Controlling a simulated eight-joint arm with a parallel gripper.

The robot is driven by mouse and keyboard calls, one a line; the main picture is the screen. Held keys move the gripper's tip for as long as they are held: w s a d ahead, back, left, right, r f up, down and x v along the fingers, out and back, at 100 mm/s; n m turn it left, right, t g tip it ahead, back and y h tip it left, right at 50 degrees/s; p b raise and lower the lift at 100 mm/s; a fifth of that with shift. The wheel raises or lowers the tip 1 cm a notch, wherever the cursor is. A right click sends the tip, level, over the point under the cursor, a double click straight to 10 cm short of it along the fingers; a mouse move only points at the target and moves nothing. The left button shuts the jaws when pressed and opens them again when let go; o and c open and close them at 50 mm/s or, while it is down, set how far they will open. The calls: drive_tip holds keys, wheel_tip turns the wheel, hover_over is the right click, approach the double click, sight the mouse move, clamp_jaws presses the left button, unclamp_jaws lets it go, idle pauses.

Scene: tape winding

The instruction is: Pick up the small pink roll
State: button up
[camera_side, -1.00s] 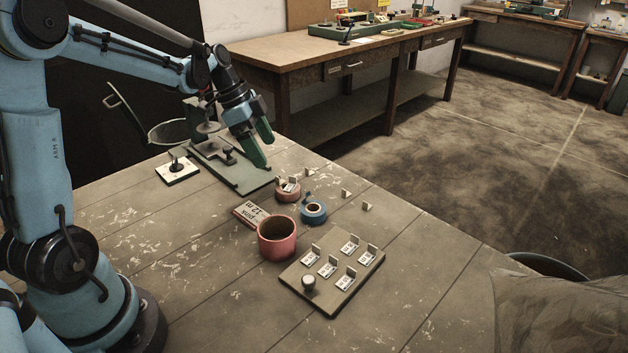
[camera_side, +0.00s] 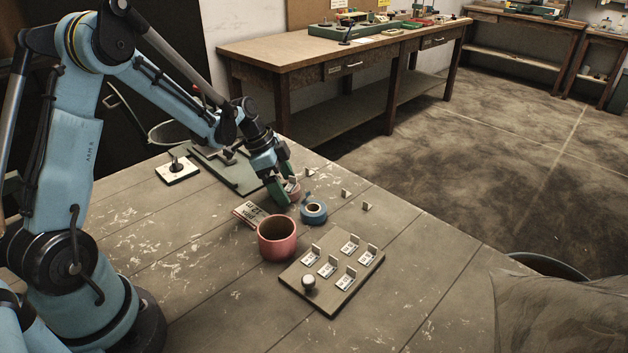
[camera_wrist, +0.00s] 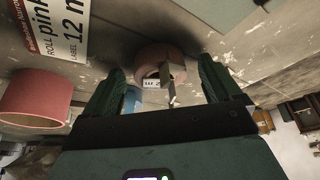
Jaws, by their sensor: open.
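The small pink roll (camera_side: 295,197) sits on the table, partly hidden behind a finger of my gripper (camera_side: 284,190) in the side view. In the wrist view the pink roll (camera_wrist: 158,54) lies ahead, between the two green fingers of my gripper (camera_wrist: 165,82). A small white label piece (camera_wrist: 151,84) shows at the roll. My gripper is open and points down at the roll, with a finger on either side of it in the wrist view. I cannot tell whether the fingers touch it.
A blue roll (camera_side: 313,211) sits close to the right of the pink roll. A larger pink cup (camera_side: 277,238) and a printed card (camera_side: 250,213) are nearby. A green plate (camera_side: 240,180) lies behind.

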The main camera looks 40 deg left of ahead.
drive_tip(key=shift+c, duration=0.5)
drive_tip(key=c, duration=1)
drive_tip(key=shift+c, duration=0.3)
